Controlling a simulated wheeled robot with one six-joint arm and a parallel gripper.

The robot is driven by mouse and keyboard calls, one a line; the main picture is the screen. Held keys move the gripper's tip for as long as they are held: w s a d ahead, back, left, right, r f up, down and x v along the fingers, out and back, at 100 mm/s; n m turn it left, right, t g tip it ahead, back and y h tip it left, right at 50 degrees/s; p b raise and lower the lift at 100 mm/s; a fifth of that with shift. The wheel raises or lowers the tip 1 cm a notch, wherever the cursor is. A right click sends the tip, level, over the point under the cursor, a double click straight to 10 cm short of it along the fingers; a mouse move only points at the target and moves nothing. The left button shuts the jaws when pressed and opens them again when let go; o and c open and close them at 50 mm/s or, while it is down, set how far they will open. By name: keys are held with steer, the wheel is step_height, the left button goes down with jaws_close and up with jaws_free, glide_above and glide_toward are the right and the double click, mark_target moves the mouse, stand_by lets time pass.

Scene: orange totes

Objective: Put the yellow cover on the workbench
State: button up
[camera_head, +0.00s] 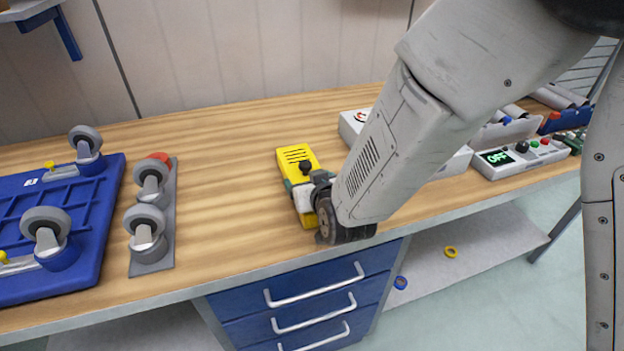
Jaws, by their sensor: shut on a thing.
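The yellow cover (298,158) is a flat yellow piece with dark slots at its far end. It is at the workbench top, near the middle of the front edge. My gripper (304,185) is shut on it, reaching in from the right across its middle. My wrist hides part of its right side. I cannot tell whether the cover touches the wood or is held just above it. The wooden workbench (230,205) runs across the view, with blue drawers (300,300) below its front edge.
A blue caster dolly (95,205) and a grey plate with two casters (168,240) lie at the left. A white box (355,122) stands behind my arm, and a control box with buttons (520,157) is at the right. Bare wood lies left of the cover.

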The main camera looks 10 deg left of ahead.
steer(key=shift+f, duration=0.55)
steer(key=o, duration=1.2)
